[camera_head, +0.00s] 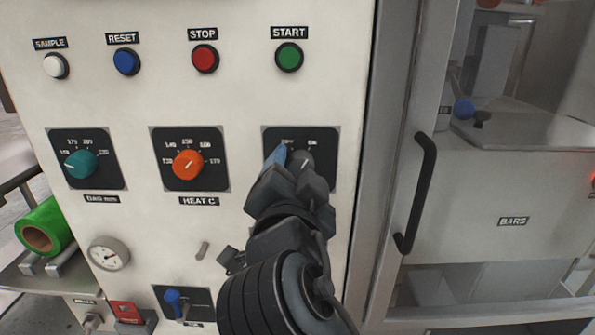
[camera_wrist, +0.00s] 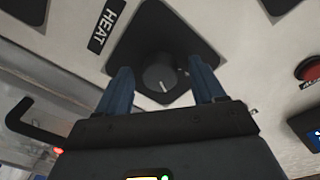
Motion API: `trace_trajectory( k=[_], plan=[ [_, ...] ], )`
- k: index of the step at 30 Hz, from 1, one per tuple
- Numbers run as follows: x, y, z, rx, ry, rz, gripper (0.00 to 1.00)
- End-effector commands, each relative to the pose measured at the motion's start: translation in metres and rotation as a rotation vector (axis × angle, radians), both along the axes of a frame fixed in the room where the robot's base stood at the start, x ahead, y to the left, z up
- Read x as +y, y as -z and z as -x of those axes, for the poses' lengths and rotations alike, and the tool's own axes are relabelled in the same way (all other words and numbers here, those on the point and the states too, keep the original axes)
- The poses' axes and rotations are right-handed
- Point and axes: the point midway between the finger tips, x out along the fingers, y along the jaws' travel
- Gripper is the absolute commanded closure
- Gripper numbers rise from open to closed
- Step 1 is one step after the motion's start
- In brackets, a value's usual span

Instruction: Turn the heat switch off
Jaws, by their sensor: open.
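The heat switch is a dark grey rotary knob (camera_head: 305,158) on a black plate at the right of the panel's knob row. In the wrist view the same knob (camera_wrist: 160,77) shows a white pointer line, with the word HEAT on a label (camera_wrist: 107,26) beside the plate. In the head view the pointer leans up and right, towards the right of two small marks that I cannot read clearly. My gripper (camera_wrist: 160,72) is open, its blue fingers on either side of the knob. Contact is not visible. In the head view my gripper (camera_head: 290,165) hides the lower plate and label.
An orange HEAT C dial (camera_head: 187,164) and a teal dial (camera_head: 80,164) lie to the left. STOP (camera_head: 205,58) and green START (camera_head: 289,56) buttons sit above. A black door handle (camera_head: 418,190) stands out at the right. A gauge (camera_head: 109,253) is lower left.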

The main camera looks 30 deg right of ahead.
Motion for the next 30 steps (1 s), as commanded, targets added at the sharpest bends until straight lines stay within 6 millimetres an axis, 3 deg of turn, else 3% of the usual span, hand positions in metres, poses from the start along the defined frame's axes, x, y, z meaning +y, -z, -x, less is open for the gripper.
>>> trace_trajectory(
  k=[5,22,30],
  plan=[
    [-0.0001,0.0001,0.0002,0.000,0.000,0.000,0.33],
    [0.0000,0.0002,0.0005,0.000,0.000,0.000,0.87],
    [-0.0001,0.0007,0.0004,0.015,0.001,0.026,0.87]
  ],
)
